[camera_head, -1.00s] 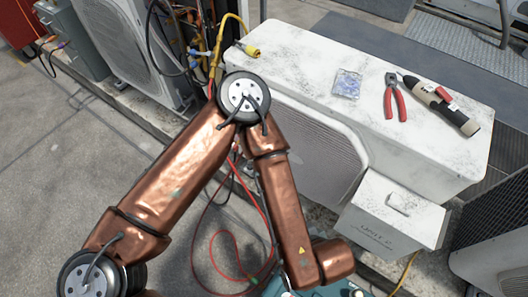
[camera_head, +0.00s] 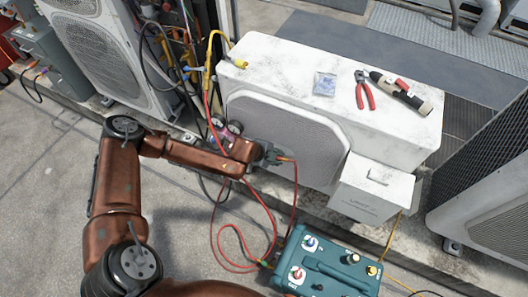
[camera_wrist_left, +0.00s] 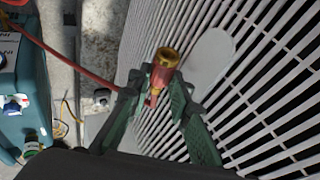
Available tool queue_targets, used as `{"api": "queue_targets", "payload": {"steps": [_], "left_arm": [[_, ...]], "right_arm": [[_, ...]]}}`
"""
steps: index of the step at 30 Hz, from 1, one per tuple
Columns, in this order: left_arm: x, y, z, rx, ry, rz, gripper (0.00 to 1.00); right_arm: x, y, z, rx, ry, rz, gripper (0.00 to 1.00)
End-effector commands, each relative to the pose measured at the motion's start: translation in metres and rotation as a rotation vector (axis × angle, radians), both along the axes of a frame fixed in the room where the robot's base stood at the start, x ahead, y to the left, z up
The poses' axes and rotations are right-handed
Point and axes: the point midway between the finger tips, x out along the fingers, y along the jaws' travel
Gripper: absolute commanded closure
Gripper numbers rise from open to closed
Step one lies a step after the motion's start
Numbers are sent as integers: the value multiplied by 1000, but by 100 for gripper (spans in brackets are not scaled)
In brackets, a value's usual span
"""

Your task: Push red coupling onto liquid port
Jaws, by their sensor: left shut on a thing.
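My left gripper (camera_head: 274,154) is in front of the white condenser's grille. In the left wrist view its two green fingers (camera_wrist_left: 158,96) are closed on the red coupling (camera_wrist_left: 161,77), a short red cylinder with a brass open end. The brass end points up in that view, beside the grille and above the fingertips. In the head view the coupling (camera_head: 285,159) is small at the gripper's tip, with a red hose hanging from it. I cannot make out the liquid port in either view. My right gripper is not in view.
A teal machine (camera_head: 325,268) with knobs stands on the ground in front. Red hose loops lie left of it.

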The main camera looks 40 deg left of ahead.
Motion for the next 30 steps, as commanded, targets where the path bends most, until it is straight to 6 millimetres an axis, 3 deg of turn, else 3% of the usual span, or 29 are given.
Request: {"api": "queue_targets", "payload": {"steps": [1, 4, 12, 30], "left_arm": [[-1, 15, 5, -7, -3, -27, 100], [-2, 32, 5, -24, -5, -85, 100], [-5, 50, 3, -44, -4, -155, 100], [-13, 83, 0, -42, -1, -160, 100]], "right_arm": [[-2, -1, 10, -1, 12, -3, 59], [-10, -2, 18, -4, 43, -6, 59], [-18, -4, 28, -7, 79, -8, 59], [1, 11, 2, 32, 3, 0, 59]]}}
